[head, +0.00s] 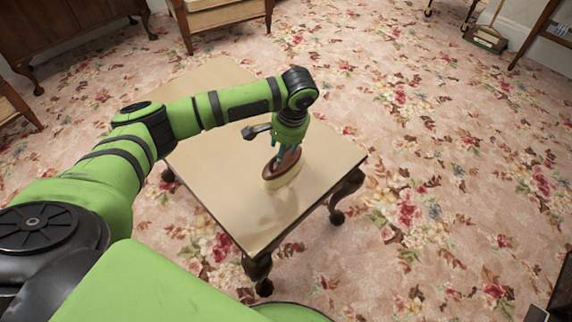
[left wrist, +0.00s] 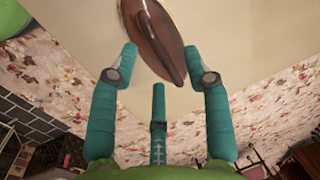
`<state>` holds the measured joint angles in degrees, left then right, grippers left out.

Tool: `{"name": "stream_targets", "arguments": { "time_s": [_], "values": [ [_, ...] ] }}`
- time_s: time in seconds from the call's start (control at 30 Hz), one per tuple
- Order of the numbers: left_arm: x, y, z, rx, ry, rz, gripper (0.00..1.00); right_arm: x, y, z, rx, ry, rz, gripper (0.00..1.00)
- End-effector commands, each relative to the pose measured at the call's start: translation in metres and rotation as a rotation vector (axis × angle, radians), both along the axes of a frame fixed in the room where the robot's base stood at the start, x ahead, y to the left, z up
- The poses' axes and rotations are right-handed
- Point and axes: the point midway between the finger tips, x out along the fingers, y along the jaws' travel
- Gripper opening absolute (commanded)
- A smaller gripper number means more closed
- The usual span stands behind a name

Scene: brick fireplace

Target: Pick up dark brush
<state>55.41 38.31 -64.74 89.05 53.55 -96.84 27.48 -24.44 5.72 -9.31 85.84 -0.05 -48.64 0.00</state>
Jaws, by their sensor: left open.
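The dark brush (head: 284,172) lies on the wooden table (head: 225,200), with a reddish-brown oval back and pale bristles downward. In the left wrist view the brush (left wrist: 150,35) shows its brown back with a raised ridge, beyond and partly between the fingertips. My left gripper (head: 282,160) is directly over the brush, pointing down. Its teal fingers (left wrist: 165,65) are spread open, and I see no clear grip on the brush. The gripper hides part of the brush in the head view. My right gripper is not in view.
The tabletop is bare around the brush. Floral carpet surrounds the table.

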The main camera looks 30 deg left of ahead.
Motion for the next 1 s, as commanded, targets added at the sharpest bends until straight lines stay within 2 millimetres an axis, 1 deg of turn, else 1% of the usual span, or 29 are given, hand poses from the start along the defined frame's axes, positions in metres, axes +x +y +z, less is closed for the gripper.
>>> {"name": "stream_targets", "arguments": {
  "time_s": [0.03,0.1,0.2,0.3,0.53,0.57,0.6,0.63,0.67,1.0],
  "values": [
    [-0.002,0.002,-0.012,0.002,0.002,0.0,0.48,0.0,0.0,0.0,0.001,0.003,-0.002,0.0],
    [-0.004,0.005,-0.023,0.002,0.002,0.0,0.48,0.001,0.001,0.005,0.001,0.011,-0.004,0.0],
    [-0.002,0.006,-0.033,0.0,0.0,0.0,0.48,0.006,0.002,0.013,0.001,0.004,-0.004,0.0],
    [-0.002,0.008,-0.038,0.0,-0.001,-0.001,0.48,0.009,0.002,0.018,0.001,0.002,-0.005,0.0],
    [-0.002,0.007,-0.038,0.0,-0.002,-0.001,0.48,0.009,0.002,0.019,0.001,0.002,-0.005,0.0],
    [-0.002,0.007,-0.038,0.0,-0.002,-0.001,0.36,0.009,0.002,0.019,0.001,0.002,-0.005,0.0],
    [-0.002,0.007,-0.038,0.0,-0.002,-0.001,0.2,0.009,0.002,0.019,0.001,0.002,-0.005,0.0],
    [-0.002,0.007,-0.038,0.0,-0.002,-0.001,0.09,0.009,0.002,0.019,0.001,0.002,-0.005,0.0],
    [-0.002,0.007,-0.038,0.0,-0.002,-0.001,0.0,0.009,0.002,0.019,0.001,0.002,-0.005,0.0],
    [-0.002,0.007,-0.038,0.0,-0.002,-0.001,0.0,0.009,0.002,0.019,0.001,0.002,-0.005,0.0]
  ]
}}
